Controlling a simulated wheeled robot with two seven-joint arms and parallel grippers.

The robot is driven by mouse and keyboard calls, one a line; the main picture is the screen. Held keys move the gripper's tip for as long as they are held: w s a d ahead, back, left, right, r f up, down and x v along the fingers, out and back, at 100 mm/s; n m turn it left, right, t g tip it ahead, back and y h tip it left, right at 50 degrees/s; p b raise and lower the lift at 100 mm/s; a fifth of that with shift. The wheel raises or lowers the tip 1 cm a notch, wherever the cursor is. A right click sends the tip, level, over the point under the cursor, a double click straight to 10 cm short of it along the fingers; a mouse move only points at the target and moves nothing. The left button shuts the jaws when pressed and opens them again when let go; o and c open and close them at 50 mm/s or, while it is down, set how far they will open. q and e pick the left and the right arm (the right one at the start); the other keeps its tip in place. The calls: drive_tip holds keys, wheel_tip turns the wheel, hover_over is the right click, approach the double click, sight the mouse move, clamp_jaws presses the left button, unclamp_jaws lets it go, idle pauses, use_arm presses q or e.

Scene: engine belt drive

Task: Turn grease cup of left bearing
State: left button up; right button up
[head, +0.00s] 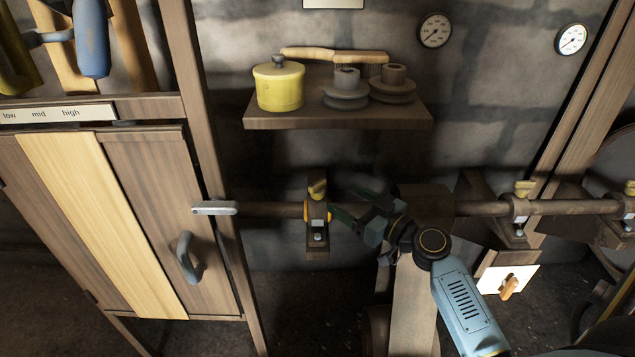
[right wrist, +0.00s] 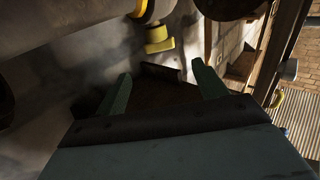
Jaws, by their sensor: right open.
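The left bearing (head: 317,228) is a small brown block on the horizontal shaft, with an orange ring in it. Its grease cup (head: 317,188) is a yellow cap with a wing-like top, standing upright above the block. My right gripper (head: 348,203) is open and empty, just right of this bearing, with its dark green fingers towards the cup. In the right wrist view, a yellow winged cup (right wrist: 158,40) shows beyond the open fingers (right wrist: 160,85), apart from them. My left gripper is out of view.
The shaft (head: 265,209) runs left and right of the bearing. A shelf (head: 340,118) above holds a yellow pot (head: 279,86) and grooved pulleys (head: 347,90). Another bearing (head: 520,222) with a yellow cup stands to the right. A wooden cabinet (head: 150,220) stands at left.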

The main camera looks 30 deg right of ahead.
sight(320, 184)
drive_tip(key=x, duration=0.9)
drive_tip(key=shift+w, duration=0.2)
drive_tip(key=shift+w+a, duration=0.15)
drive_tip(key=shift+w, duration=0.2)
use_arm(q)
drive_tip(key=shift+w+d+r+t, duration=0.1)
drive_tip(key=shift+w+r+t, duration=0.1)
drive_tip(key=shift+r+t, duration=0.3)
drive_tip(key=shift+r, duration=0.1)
use_arm(e)
drive_tip(key=c, duration=1)
